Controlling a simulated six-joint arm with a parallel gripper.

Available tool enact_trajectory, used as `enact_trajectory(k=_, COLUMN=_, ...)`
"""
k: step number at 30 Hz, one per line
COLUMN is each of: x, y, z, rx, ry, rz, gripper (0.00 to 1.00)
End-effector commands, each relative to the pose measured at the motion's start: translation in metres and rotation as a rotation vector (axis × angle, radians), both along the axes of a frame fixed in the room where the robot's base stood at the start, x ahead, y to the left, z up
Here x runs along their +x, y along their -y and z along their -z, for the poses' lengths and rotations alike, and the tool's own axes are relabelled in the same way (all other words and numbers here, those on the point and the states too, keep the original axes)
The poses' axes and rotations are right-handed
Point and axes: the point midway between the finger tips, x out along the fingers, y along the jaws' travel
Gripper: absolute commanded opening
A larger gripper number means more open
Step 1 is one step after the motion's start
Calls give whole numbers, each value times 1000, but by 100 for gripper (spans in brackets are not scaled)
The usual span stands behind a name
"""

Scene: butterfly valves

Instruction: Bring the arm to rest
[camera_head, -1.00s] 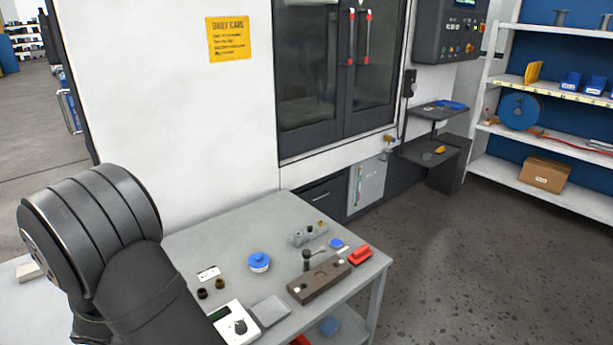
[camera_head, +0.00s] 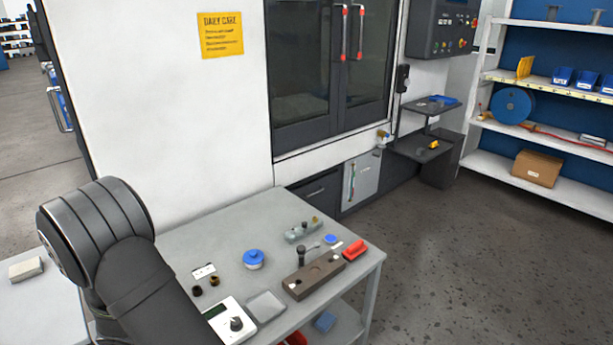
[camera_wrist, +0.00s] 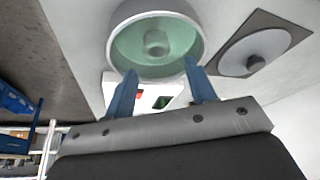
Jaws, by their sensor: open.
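My gripper (camera_wrist: 160,95) shows in the wrist view with two blue fingers spread apart. In the head view my dark arm rises at the lower left, and the gripper is out of the picture there. On the grey table (camera_head: 225,235) are a blue-topped round part (camera_head: 253,259), a brown block (camera_head: 315,275) and a white box with a knob (camera_head: 230,320).
A red part (camera_head: 355,250), a grey valve-like piece (camera_head: 302,231), two small dark rings and a grey square plate (camera_head: 265,305) also lie on the table. A large machine (camera_head: 160,100) stands behind it. Shelves (camera_head: 550,130) stand at the right, with open floor before them.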

Motion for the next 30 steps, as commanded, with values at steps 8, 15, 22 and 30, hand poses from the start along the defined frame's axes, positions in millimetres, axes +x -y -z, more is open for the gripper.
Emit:
enact_trajectory(k=8, x=14, y=38, z=-34, rx=1, ry=1, rz=3, gripper=51)
enact_trajectory(k=15, x=28, y=77, z=-59, rx=1, ry=1, rz=4, gripper=51)
enact_trajectory(k=22, x=42, y=113, z=-81, rx=2, ry=0, rz=5, gripper=51)
enact_trajectory(k=30, x=99, y=109, z=-77, rx=-2, ry=-8, rz=-3, gripper=51)
